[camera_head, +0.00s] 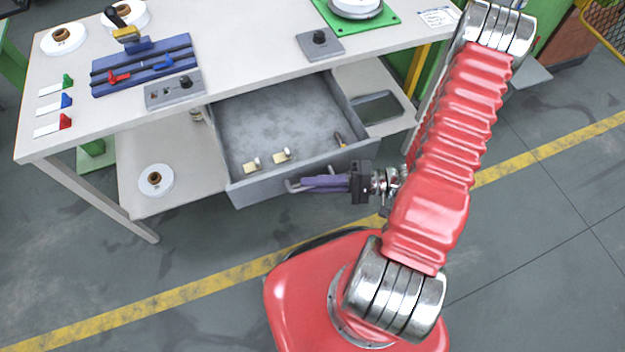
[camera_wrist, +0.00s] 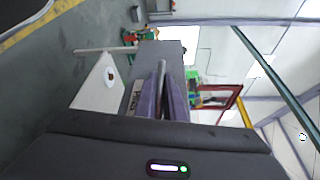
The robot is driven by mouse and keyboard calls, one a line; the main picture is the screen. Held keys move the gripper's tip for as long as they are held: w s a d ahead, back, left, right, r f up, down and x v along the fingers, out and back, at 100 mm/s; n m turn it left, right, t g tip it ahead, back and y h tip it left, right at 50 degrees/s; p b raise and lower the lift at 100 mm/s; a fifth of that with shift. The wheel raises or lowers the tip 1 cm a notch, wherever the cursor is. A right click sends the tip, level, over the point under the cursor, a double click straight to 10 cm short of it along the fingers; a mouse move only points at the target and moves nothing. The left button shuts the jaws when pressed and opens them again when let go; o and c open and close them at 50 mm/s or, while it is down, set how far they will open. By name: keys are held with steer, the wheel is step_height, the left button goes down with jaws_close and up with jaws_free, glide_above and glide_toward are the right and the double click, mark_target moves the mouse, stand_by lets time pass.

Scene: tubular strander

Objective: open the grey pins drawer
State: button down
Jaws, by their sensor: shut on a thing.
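The grey pins drawer (camera_head: 240,187) stands pulled out from under the workbench top in the head view, its inside showing. A few small pale pieces (camera_head: 281,155) and a small orange-brown piece lie in it near the front. My gripper (camera_head: 300,184) is at the drawer's front, with its purple fingers shut on the drawer handle (camera_head: 292,187). In the wrist view, the fingers close around the grey handle bar (camera_wrist: 162,70), and the drawer front (camera_wrist: 170,52) lies just beyond. The fingers hide part of the handle.
The white workbench top (camera_head: 245,62) carries a blue fixture (camera_head: 143,65), control boxes, white spools and coloured tags. A lower shelf (camera_head: 190,180) holds a white spool (camera_head: 156,181). Grey floor with a yellow line (camera_head: 215,283) lies in front of the bench.

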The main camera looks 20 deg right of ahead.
steer(key=shift+d+f, duration=0.1)
steer(key=shift+f, duration=0.05)
steer(key=c, duration=1.8)
jaws_free()
steer(key=shift+c, duration=0.2)
steer(key=v, duration=1.3)
steer(key=shift+d, duration=0.35)
steer(key=shift+s, duration=0.15)
